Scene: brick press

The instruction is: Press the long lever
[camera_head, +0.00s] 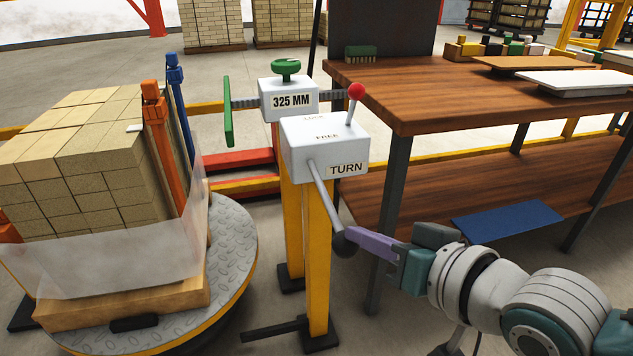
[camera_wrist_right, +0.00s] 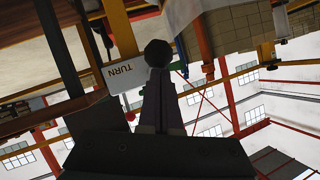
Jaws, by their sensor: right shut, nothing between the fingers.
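The long lever (camera_head: 322,190) is a grey rod that slopes down from the white box marked TURN (camera_head: 325,148) and ends in a black ball knob (camera_head: 346,243). My right gripper (camera_head: 358,240) is shut, with its purple fingers pointing left and their tips at or very near the knob. I cannot tell whether they touch. In the right wrist view the knob (camera_wrist_right: 157,53) shows just beyond the tips of the shut fingers (camera_wrist_right: 159,75). The rod is mostly hidden in that view. My left gripper is not in view.
A shorter lever with a red ball (camera_head: 356,91) rises from the box top. A white box marked 325 MM (camera_head: 289,99) stands behind. A wooden workbench (camera_head: 420,100) is on the right, and a round turntable (camera_head: 232,240) with stacked bricks (camera_head: 85,150) on the left.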

